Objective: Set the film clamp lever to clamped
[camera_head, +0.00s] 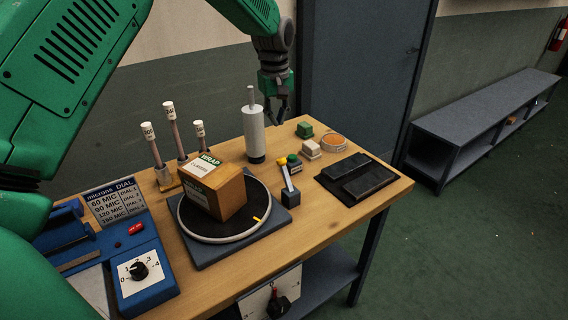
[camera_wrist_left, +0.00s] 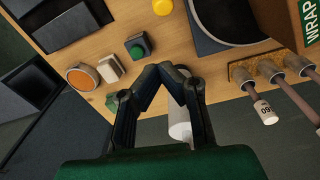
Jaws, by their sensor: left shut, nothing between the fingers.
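A small lever (camera_head: 286,177) with a yellow tip stands on a dark blue-grey block (camera_head: 290,198) at the right edge of the turntable; it looks like the film clamp lever. Its handle tilts up and slightly left, and no clamp marking is readable. The yellow tip (camera_wrist_left: 193,14) shows at the top of the left wrist view. My left gripper (camera_head: 281,118) hangs above the back of the table, behind the lever and apart from it, beside the white film roll (camera_head: 254,133). Its fingertips (camera_wrist_left: 160,68) meet with nothing between them. My right gripper is not in view.
A green button (camera_head: 294,160) is just behind the lever. Small blocks, an orange disc (camera_head: 333,139) and a black pad (camera_head: 340,187) lie to the right. Upright labelled rods (camera_head: 176,132) stand back left.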

